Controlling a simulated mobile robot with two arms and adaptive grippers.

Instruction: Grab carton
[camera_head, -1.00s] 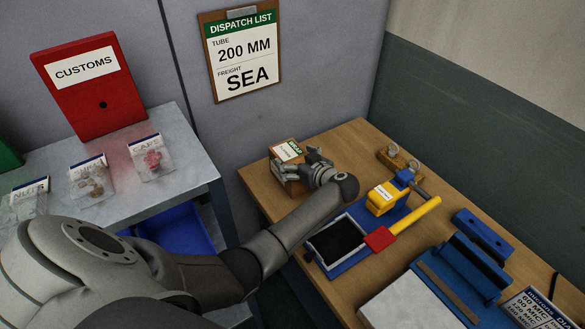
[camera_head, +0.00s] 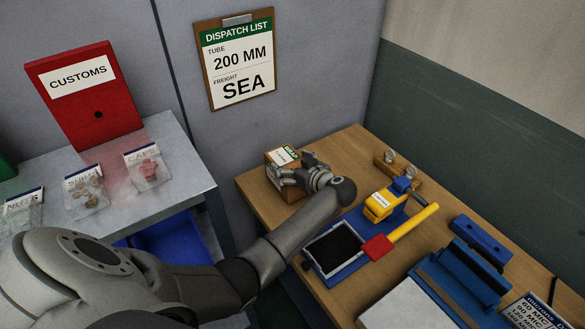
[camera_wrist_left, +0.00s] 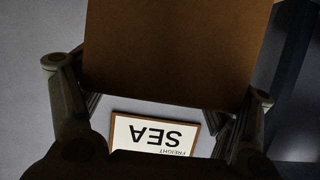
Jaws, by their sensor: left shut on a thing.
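The carton (camera_head: 273,157) is a small brown box with a white and green label on top, at the far left corner of the wooden table. My left gripper (camera_head: 297,172) is shut on the carton, with its fingers at the carton's sides. In the left wrist view the brown carton (camera_wrist_left: 175,50) fills the upper middle between the two fingers of the left gripper (camera_wrist_left: 158,95). Whether the carton touches the table is hard to tell. My right gripper is not in view.
A dispatch list (camera_head: 236,60) hangs behind. Left is a grey bench (camera_head: 170,190) with a red customs box (camera_head: 90,110) and bags.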

